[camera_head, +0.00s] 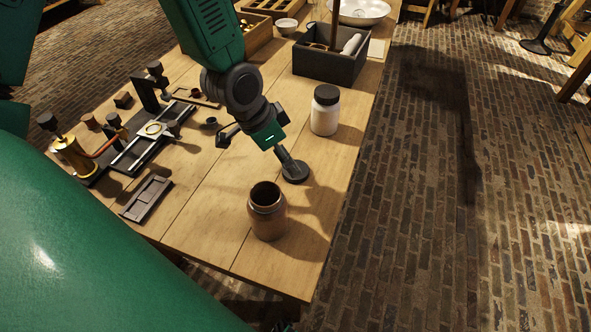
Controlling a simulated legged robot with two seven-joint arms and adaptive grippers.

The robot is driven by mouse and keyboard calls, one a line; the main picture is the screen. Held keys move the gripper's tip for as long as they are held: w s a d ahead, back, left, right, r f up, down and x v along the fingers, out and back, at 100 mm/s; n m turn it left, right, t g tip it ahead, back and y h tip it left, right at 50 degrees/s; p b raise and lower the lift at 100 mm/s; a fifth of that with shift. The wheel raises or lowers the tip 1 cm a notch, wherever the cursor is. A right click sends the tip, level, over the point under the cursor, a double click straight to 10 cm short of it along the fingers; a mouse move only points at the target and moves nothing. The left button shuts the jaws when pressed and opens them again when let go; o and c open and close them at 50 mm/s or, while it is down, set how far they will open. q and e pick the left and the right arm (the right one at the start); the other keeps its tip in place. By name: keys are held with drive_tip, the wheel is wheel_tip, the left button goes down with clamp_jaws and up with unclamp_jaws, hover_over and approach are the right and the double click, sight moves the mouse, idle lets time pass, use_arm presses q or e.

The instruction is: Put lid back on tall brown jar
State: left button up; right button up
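The tall brown jar (267,214) stands upright and uncovered near the front right of the table, its dark mouth facing up. A dark round lid (296,174) is behind it and slightly right, apart from the jar. It appears low at the tabletop; I cannot tell whether it rests there. My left gripper (286,163) reaches down from above, its tip meeting the lid's upper side. The fingers are too small and overlapped to show whether they grip it. My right gripper is not clearly in view.
A white jar with a black cap (325,111) stands behind the lid, near the right table edge. A dark box (328,68) stands farther back. Brass and dark apparatus (140,145) and a small flat tray (147,198) occupy the left side. Bare wood surrounds the brown jar.

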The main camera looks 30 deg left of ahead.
sight(303, 166)
use_arm(q)
drive_tip(key=shift+a, duration=0.1)
drive_tip(key=f, duration=0.1)
drive_tip(key=d+f, duration=0.1)
drive_tip(key=f, duration=0.1)
drive_tip(key=w+d+f+b, duration=0.1)
drive_tip(key=shift+d+f, duration=0.15)
drive_tip(key=shift+w+f, duration=0.15)
drive_tip(key=shift+f, duration=0.05)
drive_tip(key=shift+a, duration=0.4)
drive_tip(key=shift+d, duration=0.15)
drive_tip(key=c, duration=0.8)
drive_tip(key=shift+d, duration=0.2)
